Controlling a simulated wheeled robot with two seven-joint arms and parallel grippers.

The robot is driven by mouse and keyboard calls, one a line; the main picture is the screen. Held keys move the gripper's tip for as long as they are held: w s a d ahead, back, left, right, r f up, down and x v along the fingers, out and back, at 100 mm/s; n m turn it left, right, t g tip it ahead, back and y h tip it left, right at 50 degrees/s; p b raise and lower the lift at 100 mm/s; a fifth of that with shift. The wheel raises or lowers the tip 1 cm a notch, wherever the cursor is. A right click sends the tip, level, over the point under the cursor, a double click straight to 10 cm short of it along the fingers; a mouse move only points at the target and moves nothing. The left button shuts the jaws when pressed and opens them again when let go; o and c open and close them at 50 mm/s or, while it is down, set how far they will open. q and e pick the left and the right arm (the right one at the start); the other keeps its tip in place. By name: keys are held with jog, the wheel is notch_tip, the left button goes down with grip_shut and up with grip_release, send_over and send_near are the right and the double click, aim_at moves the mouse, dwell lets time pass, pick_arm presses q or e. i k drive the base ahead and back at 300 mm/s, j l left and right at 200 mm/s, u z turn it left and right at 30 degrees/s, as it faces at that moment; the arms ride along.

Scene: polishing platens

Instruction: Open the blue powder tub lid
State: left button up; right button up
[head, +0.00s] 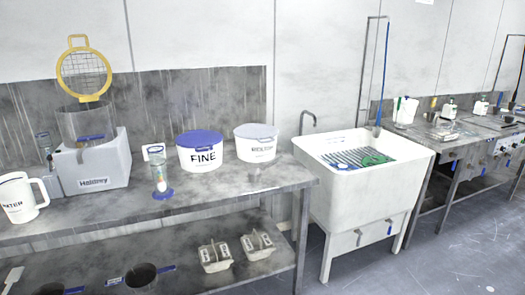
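The blue powder tub (198,158) is a white round tub marked "FINE" on the steel bench. Its blue lid (200,138) sits on top and looks closed. A second white tub (256,148) with a pale grey lid stands just to its right, a small gap apart. Neither of my grippers shows in the head view.
A measuring cylinder on a blue base (162,178) stands left of the tub, near a small white card. A grey Heidley unit (92,165) and a white jug (18,198) stand further left. A white sink (355,180) is right.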

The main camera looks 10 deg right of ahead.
aim_at(195, 139)
jog(key=i+l+u, duration=0.1)
jog(key=i+u, duration=0.15)
jog(key=i, duration=0.9)
